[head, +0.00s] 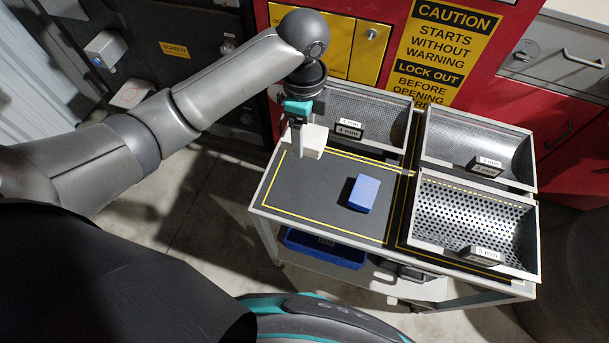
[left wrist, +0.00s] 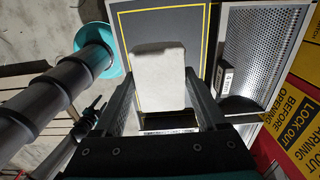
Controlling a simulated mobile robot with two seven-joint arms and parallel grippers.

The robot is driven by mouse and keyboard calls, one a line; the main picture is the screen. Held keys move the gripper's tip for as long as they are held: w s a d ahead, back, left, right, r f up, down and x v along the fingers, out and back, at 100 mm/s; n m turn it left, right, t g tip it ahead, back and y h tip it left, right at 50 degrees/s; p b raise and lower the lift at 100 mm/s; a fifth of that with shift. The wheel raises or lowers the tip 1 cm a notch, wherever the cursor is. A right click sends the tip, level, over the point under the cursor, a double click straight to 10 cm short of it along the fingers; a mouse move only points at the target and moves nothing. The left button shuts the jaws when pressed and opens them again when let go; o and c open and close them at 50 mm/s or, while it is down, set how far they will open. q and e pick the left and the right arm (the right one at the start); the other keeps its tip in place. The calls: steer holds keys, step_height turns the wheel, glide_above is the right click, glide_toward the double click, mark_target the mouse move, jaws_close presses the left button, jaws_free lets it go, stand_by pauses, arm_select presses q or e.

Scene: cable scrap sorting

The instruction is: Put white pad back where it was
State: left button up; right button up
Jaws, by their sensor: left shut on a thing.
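The white pad (head: 313,139) is held in my left gripper (head: 301,138), above the far left part of the cart's dark mat (head: 318,193). In the left wrist view the pad (left wrist: 160,78) sits between the two fingers of the left gripper (left wrist: 160,115), which are shut on it. A blue block (head: 363,193) lies on the mat, to the right of and nearer than the pad. The pad hides part of the mat below it, so I cannot tell the exact gap. My right gripper is not in view.
A perforated tray labelled 4 mm (head: 385,106) stands behind the mat. Two more trays, a 3 mm one (head: 450,130) and a coarsely perforated one (head: 440,205), stand at the right. A blue bin (head: 325,250) sits below. The mat's left and front are clear.

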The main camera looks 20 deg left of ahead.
arm_select(q)
steer(key=b, duration=0.2)
glide_above(304, 182)
step_height(304, 182, down, 13)
steer(key=shift+r, duration=0.1)
step_height(304, 182, down, 5)
steer(key=shift+r+b, duration=0.2)
steer(key=shift+b, duration=0.55)
steer(key=o, duration=1.1)
steer(key=shift+o, duration=0.2)
step_height(304, 182, up, 12)
steer(key=p, duration=0.3)
steer(key=shift+r, duration=0.1)
